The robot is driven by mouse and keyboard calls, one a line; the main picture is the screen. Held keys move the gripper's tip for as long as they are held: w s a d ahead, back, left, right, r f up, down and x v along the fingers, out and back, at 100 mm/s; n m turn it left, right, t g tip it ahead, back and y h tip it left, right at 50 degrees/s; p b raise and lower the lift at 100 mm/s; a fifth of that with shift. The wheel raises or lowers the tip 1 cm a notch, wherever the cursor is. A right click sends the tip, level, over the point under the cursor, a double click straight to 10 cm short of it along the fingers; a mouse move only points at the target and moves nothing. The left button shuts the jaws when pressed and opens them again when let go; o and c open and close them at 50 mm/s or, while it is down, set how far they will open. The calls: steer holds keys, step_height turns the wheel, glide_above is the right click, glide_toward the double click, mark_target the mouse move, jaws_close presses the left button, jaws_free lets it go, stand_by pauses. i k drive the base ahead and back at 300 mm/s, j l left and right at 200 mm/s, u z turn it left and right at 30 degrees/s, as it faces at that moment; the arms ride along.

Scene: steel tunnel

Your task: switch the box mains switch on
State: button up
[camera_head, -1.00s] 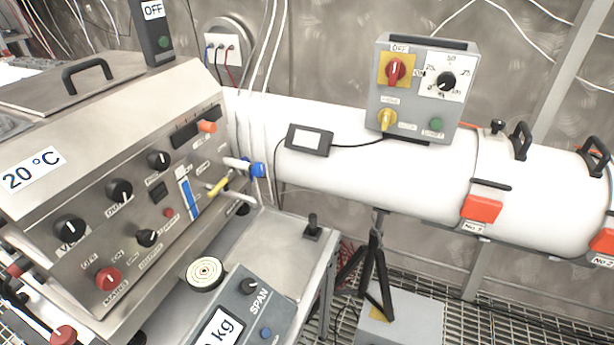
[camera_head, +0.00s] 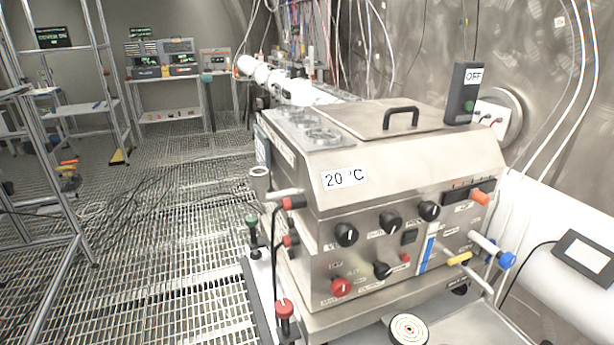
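A steel bath-like machine (camera_head: 410,160) stands at the right of the head view. On its lower front is a red rotary knob (camera_head: 341,287) with small lettering that is hard to read now; in the earlier view it read MAINS. The knob's pointer position is too small to tell. The grey control box with a red switch on a yellow plate, seen earlier, is out of view. My gripper is not in view.
A white label (camera_head: 345,179) reads 20 °C. Red and green valve handles stick out at the machine's left side. A white pipe (camera_head: 545,245) runs at the right. The grated floor (camera_head: 170,230) left of the machine is largely open, with metal racks (camera_head: 60,140) beyond.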

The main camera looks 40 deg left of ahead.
mark_target(340, 287)
steer(key=u, duration=0.95)
